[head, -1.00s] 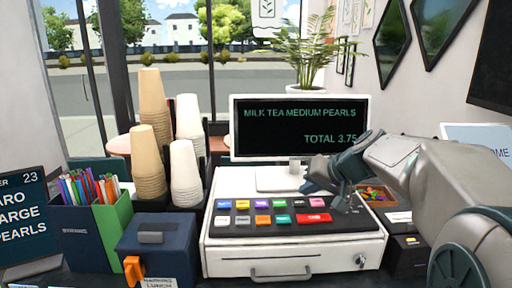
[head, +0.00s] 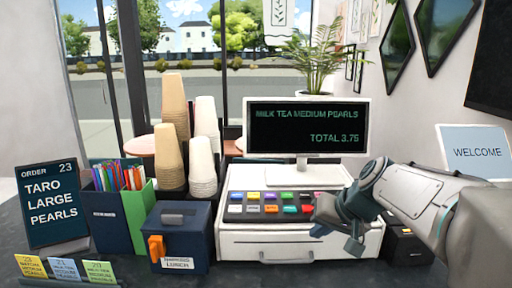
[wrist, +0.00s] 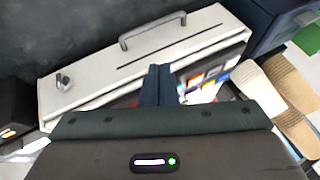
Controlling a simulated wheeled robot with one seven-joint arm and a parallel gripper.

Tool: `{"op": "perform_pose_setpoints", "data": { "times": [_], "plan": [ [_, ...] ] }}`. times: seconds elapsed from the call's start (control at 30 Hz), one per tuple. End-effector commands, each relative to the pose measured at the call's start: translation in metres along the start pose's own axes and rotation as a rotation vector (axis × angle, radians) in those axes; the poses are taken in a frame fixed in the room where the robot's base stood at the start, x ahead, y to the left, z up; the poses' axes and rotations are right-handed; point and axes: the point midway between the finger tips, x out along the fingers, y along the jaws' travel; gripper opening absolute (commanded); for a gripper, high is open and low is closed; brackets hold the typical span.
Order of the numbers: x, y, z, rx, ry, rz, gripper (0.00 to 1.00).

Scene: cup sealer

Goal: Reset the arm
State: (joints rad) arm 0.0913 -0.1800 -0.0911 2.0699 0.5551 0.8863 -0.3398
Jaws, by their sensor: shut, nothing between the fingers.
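My gripper (head: 335,228) hangs at the right front of the cash register (head: 262,245) in the head view, apart from the keys as far as I can tell. In the wrist view my gripper (wrist: 158,72) has its two dark fingers together, empty, over the register's edge (wrist: 85,92). The coloured keys (head: 268,203) sit on the register's sloped top, and part of the right side is hidden by my arm. The screen (head: 308,127) behind reads "MILK TEA MEDIUM PEARLS" and "TOTAL 3.75".
Left of the register stand a dark blue box (head: 180,238), a pen holder (head: 118,205) and stacks of cups (head: 172,100). An order sign (head: 52,205) reads 23, taro large pearls. A welcome sign (head: 478,152) stands at the right. Dark counter shows in front.

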Motion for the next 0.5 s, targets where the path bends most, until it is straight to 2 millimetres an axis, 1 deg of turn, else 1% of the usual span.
{"op": "perform_pose_setpoints", "data": {
  "times": [0.03, 0.17, 0.2, 0.27, 0.3, 0.4, 0.5],
  "plan": [
    [0.0, 0.0, 0.016, -0.012, -0.021, 0.019, 0.0],
    [-0.001, 0.005, 0.06, -0.044, -0.08, 0.09, 0.0],
    [-0.001, 0.008, 0.076, -0.057, -0.1, 0.119, 0.0],
    [-0.002, 0.014, 0.102, -0.077, -0.13, 0.167, 0.0],
    [-0.002, 0.019, 0.12, -0.093, -0.149, 0.202, 0.0],
    [-0.004, 0.033, 0.157, -0.129, -0.185, 0.283, 0.0],
    [-0.005, 0.043, 0.179, -0.154, -0.203, 0.34, 0.0]
  ]
}}
